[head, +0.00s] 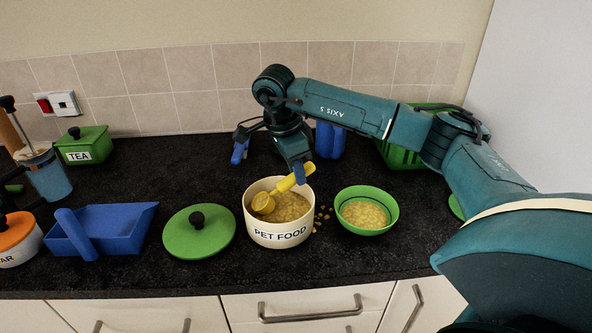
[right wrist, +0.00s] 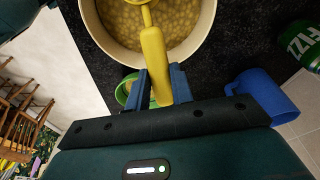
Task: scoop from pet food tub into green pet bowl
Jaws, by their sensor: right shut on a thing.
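The white pet food tub (head: 278,236), lettered PET FOOD, stands open on the dark counter with pale pellets inside. A yellow scoop (head: 265,202) has its head in the tub at the pellets, its handle tilted up to the right. My right gripper (head: 299,172) is shut on the scoop handle above the tub rim. The right wrist view shows the yellow handle (right wrist: 152,62) between the fingers (right wrist: 159,84). The green pet bowl (head: 368,228) stands right of the tub and holds pellets. My left gripper is not in view.
A green lid (head: 199,232) lies left of the tub. A blue dustpan-like tray (head: 118,228), a TEA box (head: 85,147) and an orange-lidded pot (head: 17,238) are further left. Loose pellets (head: 320,216) lie between tub and bowl. A blue mug (right wrist: 265,95) and FIZZ can (right wrist: 303,43) show in the wrist view.

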